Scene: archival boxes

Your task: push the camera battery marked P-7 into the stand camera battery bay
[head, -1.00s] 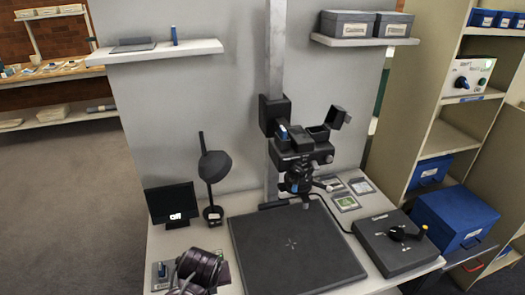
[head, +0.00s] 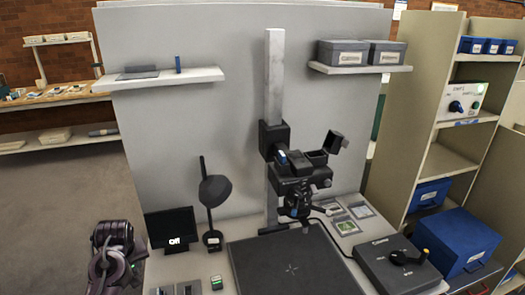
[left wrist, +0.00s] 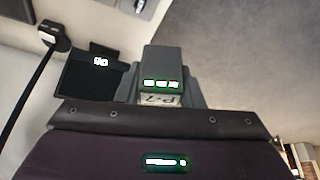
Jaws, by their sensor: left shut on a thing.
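In the left wrist view the battery (left wrist: 162,68), a dark grey block with several green lights and a white label reading P-7, is held in my left gripper (left wrist: 165,98). In the head view my left gripper (head: 116,268) is at the lower left, beside the table and far from the camera; the battery cannot be made out there. The black stand camera (head: 300,186) is mounted on the grey column. A small lid (head: 334,143) stands up at its upper right, beside a box-like part (head: 317,157); I cannot tell its inside. My right gripper is not visible.
A small monitor (head: 172,228) reading Off and a black lamp (head: 216,190) stand at the table's left. A dark baseboard (head: 285,268) lies below the camera. A control box (head: 382,265) with a lever is at right. A small green-faced item (head: 216,283) lies in front.

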